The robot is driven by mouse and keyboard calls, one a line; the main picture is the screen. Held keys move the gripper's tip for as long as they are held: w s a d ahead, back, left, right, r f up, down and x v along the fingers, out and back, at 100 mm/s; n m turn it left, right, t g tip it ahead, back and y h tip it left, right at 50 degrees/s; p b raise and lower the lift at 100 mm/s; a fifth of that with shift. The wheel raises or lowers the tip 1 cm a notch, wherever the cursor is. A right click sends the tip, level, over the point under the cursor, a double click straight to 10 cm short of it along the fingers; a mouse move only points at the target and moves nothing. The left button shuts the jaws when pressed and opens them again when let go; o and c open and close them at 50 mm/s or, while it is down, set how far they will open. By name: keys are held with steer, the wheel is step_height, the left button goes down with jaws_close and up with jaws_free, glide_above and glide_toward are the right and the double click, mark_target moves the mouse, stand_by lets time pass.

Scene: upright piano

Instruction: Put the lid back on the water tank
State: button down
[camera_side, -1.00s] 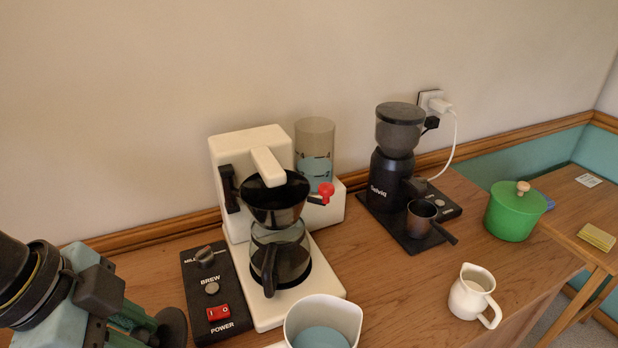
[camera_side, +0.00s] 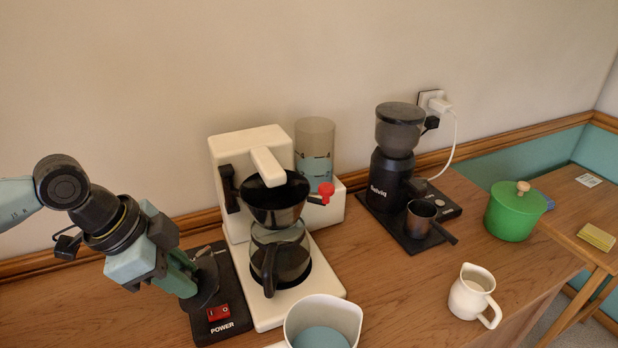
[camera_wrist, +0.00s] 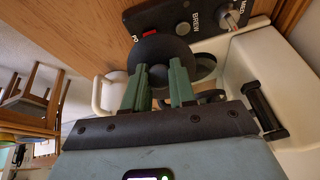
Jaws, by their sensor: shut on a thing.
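The lid is a dark round disc (camera_side: 207,289), and my gripper (camera_side: 196,272) is shut on it. In the wrist view the lid (camera_wrist: 160,46) sits at the tips of the two green fingers (camera_wrist: 160,72), its broad face partly showing. In the side view it is steeply tilted, above the black control panel of the coffee maker. The water tank (camera_side: 315,145) is a clear cylinder with bluish water at the coffee maker's back right. Its top is uncovered. My gripper is well to the left of the tank and lower than its rim.
The white coffee maker (camera_side: 243,150) with black filter basket (camera_side: 273,205) and carafe (camera_side: 280,262) stands between my gripper and the tank. A white jug of water (camera_side: 340,312) is in front. A grinder (camera_side: 392,180), creamer (camera_side: 473,292) and green pot (camera_side: 512,215) stand to the right.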

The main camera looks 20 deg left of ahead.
steer(key=shift+w+a+f, duration=0.4)
steer(key=shift+w+f, duration=0.15)
steer(key=shift+f, duration=1.9)
steer(key=shift+f, duration=0.15)
steer(key=c, duration=0.9)
jaws_free()
steer(key=shift+v, duration=6.05)
steer(key=shift+o, duration=0.4)
steer(key=w+a+f+n+t+y, duration=0.2)
steer(key=w+a+f+n+t, duration=0.1)
steer(key=a+n, duration=0.7)
steer(key=shift+w+a+n+t+y, duration=0.3)
steer(key=shift+w+y, duration=0.1)
steer(key=shift+w, duration=0.05)
